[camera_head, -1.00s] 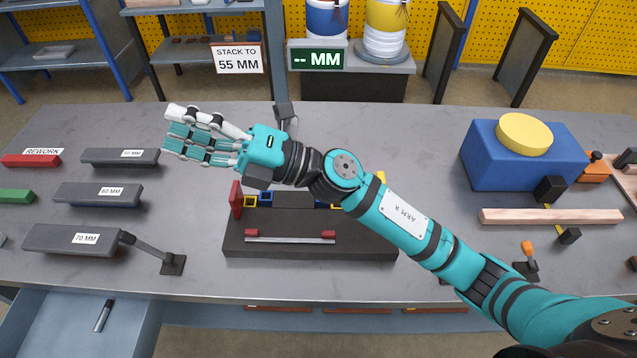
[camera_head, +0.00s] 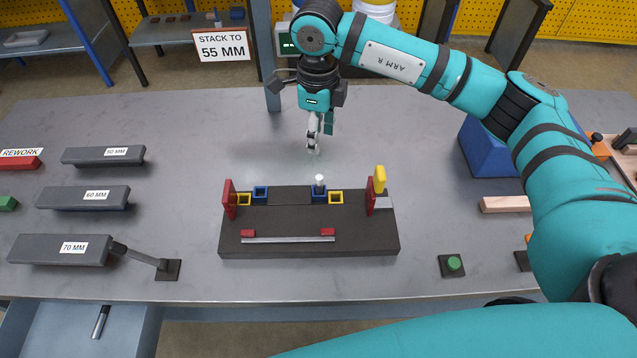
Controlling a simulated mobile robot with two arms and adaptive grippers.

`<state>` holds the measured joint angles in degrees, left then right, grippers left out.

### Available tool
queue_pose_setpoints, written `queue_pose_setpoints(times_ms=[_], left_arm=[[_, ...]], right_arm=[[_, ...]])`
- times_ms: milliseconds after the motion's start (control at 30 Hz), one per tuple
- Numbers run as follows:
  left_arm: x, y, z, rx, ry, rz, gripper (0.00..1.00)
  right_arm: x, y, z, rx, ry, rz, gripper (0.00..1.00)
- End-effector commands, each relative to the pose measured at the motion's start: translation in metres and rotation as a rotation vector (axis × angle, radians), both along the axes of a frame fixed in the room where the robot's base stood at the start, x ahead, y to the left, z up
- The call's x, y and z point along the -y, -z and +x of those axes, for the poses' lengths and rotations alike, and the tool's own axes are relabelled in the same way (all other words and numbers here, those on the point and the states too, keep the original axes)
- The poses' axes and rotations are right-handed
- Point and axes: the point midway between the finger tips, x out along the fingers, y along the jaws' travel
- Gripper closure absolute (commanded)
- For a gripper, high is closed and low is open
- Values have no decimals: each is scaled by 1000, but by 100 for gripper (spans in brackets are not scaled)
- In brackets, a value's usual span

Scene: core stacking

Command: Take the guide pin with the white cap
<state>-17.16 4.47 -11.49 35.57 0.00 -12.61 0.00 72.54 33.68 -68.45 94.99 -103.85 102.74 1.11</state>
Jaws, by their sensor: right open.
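The guide pin with the white cap (camera_head: 319,182) stands upright in a blue square frame (camera_head: 319,196) at the back of the dark fixture block (camera_head: 308,223), right of its middle. Only its top part shows. My right gripper (camera_head: 313,151) points down above and slightly behind the pin in the picture, fingers apart from it. It is open and empty, seen nearly edge-on. My left gripper is out of view.
Red end plates (camera_head: 229,199) and a yellow handle (camera_head: 380,179) rise from the fixture's sides. A green button (camera_head: 454,263) stands at right. Bare table (camera_head: 200,120) lies behind.

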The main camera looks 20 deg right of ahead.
Motion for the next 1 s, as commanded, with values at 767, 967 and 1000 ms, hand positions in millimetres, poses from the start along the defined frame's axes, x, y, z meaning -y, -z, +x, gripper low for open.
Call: queue_pose_setpoints(times_ms=[767, 967, 1000], left_arm=[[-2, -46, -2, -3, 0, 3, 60], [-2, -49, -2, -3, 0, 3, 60], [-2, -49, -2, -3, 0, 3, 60]], right_arm=[[0, 111, -7, -5, 1, 3, 57], [-1, 135, -6, -2, 0, 5, 57], [0, 137, -6, -1, 0, 4, 57]])
